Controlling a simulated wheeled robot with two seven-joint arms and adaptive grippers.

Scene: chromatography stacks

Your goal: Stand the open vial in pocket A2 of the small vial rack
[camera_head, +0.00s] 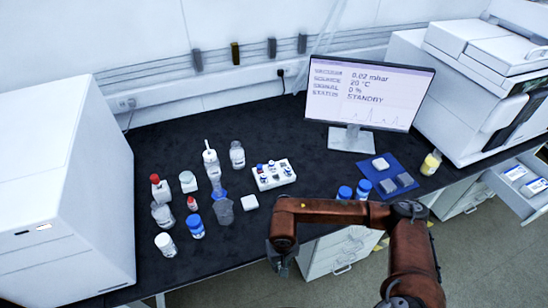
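The small vial rack (284,180) is a white block on the dark bench near the middle. Several small vials with blue, red and white tops stand in it. I cannot read its pocket labels or tell which pockets are empty. I cannot single out an open vial at this size. My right arm comes in from the lower right. Its gripper (281,268) hangs in front of the bench edge, below the rack in the picture and apart from it. The fingers are small and dark, and I cannot tell whether they are open or hold anything. My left gripper is not in view.
Two blue-capped bottles (344,193) stand beside my forearm. A monitor (368,95), blue mat (405,165) and yellow-filled bottle (431,163) are right.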

